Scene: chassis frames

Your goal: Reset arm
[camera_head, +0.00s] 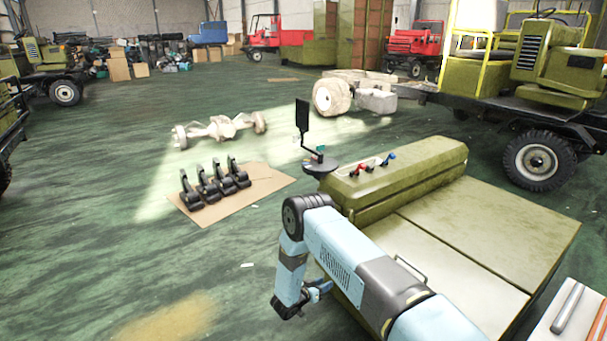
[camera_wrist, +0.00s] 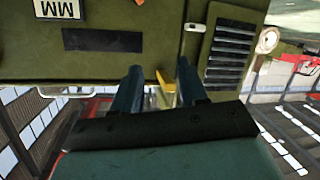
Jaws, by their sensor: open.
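My arm (camera_head: 345,258) reaches in from the lower right of the head view, bent at a dark joint, with its end folded down beside the olive chassis. My gripper shows in the wrist view (camera_wrist: 156,73), its two dark blue fingers apart. A small yellow part (camera_wrist: 165,82) shows between the fingers in the picture, seemingly beyond them; I see nothing clearly held. In the wrist view an olive panel (camera_wrist: 150,65) with a vent and a plate marked MM, upside down, fills the top.
The olive chassis hood (camera_head: 405,180) lies close to my arm, with red and blue small parts (camera_head: 372,165) and a round stand (camera_head: 320,166) by it. Several black pedals stand on cardboard (camera_head: 262,180). Vehicles (camera_head: 538,160) stand behind. The green floor at left is mostly clear.

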